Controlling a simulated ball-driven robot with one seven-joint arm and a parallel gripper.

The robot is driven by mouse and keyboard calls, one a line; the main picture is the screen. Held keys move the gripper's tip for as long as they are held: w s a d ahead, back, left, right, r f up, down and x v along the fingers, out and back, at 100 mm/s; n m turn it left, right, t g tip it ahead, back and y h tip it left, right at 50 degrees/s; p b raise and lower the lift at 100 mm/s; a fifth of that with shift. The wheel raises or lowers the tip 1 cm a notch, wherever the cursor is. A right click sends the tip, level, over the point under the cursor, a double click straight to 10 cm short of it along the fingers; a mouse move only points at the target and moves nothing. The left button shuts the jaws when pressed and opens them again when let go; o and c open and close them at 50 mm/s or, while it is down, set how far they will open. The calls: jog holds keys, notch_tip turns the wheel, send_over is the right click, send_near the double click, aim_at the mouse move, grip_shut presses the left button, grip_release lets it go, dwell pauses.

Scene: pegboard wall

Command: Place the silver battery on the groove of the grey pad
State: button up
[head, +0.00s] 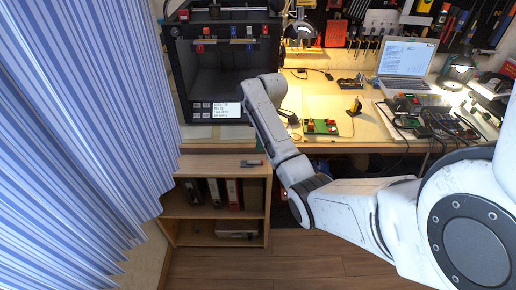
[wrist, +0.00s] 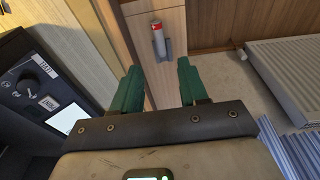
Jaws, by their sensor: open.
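My gripper (wrist: 160,84) is open and empty in the wrist view, its two green fingers apart. Beyond the fingertips, the silver battery (wrist: 158,40) with a red end lies on top of the wooden shelf unit, well apart from my gripper. The grey pad (wrist: 169,46) shows around the battery's lower part. The battery appears to lie over the pad, but I cannot tell whether it sits in the groove. In the head view the grey pad (head: 246,163) and a bit of red are small on the shelf unit. My gripper is hidden in the head view.
The wooden shelf unit (head: 218,161) has a mostly clear top and holds binders below. A black printer-like machine (head: 221,70) stands behind it on the workbench (head: 355,126). A blue striped curtain (head: 85,130) hangs left. A white radiator (wrist: 285,70) is right in the wrist view.

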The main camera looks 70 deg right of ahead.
jog(key=s+a+f+m, duration=0.1)
jog(key=a+f, duration=0.3)
jog(key=a, duration=0.8)
jog(key=s+a+f+m, duration=0.1)
jog(key=a+f, duration=0.2)
jog(key=a, duration=1)
jog(key=s+a+m, duration=0.3)
jog(key=s+a, duration=0.7)
jog(key=s, duration=0.4)
jog(key=shift+a+r+g+h, duration=0.3)
jog(key=shift+r+g, duration=0.05)
jog(key=shift+g, duration=0.05)
